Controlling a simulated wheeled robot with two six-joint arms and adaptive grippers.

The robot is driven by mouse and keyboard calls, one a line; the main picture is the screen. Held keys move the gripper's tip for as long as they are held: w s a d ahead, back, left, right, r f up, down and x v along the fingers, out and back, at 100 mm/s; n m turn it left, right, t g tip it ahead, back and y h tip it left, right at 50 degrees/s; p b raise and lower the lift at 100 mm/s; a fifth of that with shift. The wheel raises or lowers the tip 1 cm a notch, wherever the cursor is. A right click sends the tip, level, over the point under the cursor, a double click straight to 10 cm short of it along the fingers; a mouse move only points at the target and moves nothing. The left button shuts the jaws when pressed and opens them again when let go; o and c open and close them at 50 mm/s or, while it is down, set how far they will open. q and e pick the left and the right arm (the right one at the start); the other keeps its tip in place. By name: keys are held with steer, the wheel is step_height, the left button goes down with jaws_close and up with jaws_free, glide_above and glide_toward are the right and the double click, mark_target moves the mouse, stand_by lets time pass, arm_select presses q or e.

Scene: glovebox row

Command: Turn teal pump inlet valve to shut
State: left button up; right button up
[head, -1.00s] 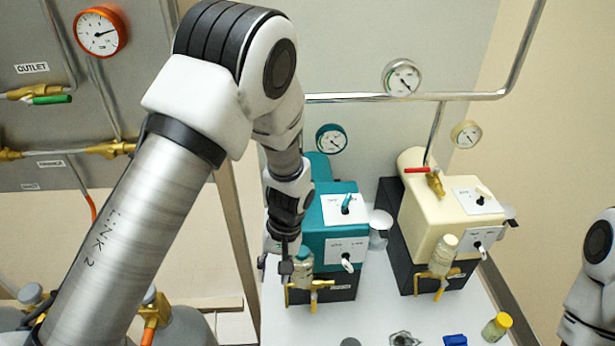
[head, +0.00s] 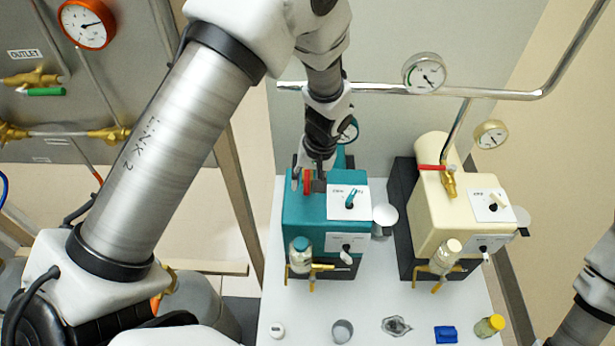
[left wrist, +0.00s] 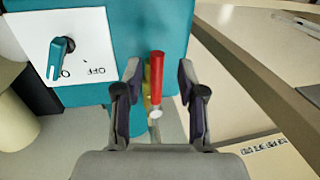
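The teal pump (head: 310,215) stands on the white bench, left of a cream pump. Its inlet valve's red lever (head: 307,182) shows at the pump's back left, partly covered by my left gripper (head: 316,182). In the left wrist view the red lever (left wrist: 157,80) has a pale round end and hides most of a brass body behind it. My left gripper (left wrist: 159,72) is open, with one finger on each side of the lever and visible gaps on both sides. My right gripper is out of view; only part of that arm shows at the right edge.
The cream pump (head: 450,205) has its own red lever (head: 432,167). The teal pump's switch panel (head: 348,203) is close to my left gripper. A silver pipe (head: 480,93) runs behind. A cup (head: 342,331), blue block (head: 446,335) and yellow-capped jar (head: 490,326) stand at the bench front.

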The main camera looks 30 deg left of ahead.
arm_select(q)
steer(key=shift+w+f, duration=0.45)
steer(key=shift+w, duration=0.35)
steer(key=shift+s+r, duration=0.35)
steer(key=shift+s, duration=0.2)
jaws_close()
steer(key=shift+s, duration=0.2)
steer(key=shift+w+d, duration=0.1)
steer(key=shift+w, duration=0.05)
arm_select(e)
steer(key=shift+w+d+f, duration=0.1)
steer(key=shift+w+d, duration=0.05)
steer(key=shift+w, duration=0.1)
